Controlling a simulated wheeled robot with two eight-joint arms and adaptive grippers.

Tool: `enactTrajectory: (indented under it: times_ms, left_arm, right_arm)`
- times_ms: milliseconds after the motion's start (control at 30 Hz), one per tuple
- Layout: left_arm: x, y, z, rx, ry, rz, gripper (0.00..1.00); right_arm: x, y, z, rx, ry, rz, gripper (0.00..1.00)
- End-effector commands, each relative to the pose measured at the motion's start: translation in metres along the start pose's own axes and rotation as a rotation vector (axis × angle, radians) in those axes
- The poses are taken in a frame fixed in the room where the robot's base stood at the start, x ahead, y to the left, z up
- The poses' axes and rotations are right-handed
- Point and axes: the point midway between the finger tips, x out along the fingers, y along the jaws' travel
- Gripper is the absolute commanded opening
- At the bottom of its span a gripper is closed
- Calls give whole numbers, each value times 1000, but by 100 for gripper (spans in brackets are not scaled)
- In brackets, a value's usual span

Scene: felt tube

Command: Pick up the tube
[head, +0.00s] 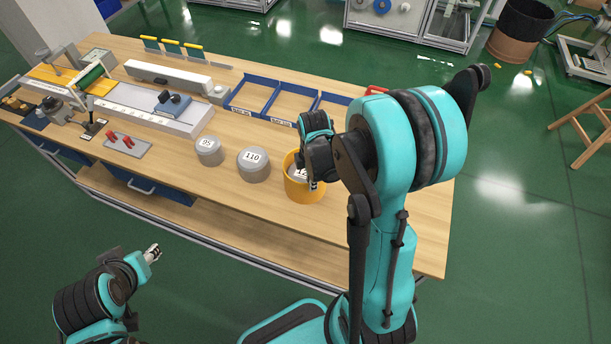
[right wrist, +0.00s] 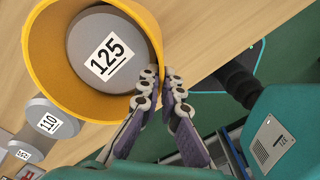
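The yellow tube (head: 305,188) stands on the wooden table around a grey cylinder marked 125 (right wrist: 108,50). In the right wrist view I look down into the tube (right wrist: 45,60), and the cylinder sits inside it. My right gripper (right wrist: 162,78) is at the tube's rim, one finger on the inner side and one outside. The fingers are close together with the thin wall between them. In the head view my right gripper (head: 313,178) is partly hidden by its own arm. My left gripper (head: 153,253) is off the table's front edge, away from the tube; its opening is too small to judge.
Grey cylinders marked 110 (head: 253,164) and 95 (head: 209,151) stand left of the tube. Blue trays (head: 250,95) lie behind. A white fixture (head: 150,112) and other equipment fill the table's left. The table's front right is bare.

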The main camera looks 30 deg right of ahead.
Motion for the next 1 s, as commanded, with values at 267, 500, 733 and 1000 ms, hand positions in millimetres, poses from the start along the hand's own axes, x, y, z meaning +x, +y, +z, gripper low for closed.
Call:
enactTrajectory:
  times_ms: [267,500,733,1000]
  left_arm:
    - [0,0,0,0,0,0,40]
    - [-7,0,-5,0,0,0,40]
    - [-18,0,-13,0,0,0,40]
    - [-22,0,-16,0,0,0,40]
  right_arm:
    - [0,0,0,0,0,0,0]
    - [-26,0,0,0,0,1,0]
    - [-75,0,0,0,0,0,0]
    - [-101,0,0,0,0,0,0]
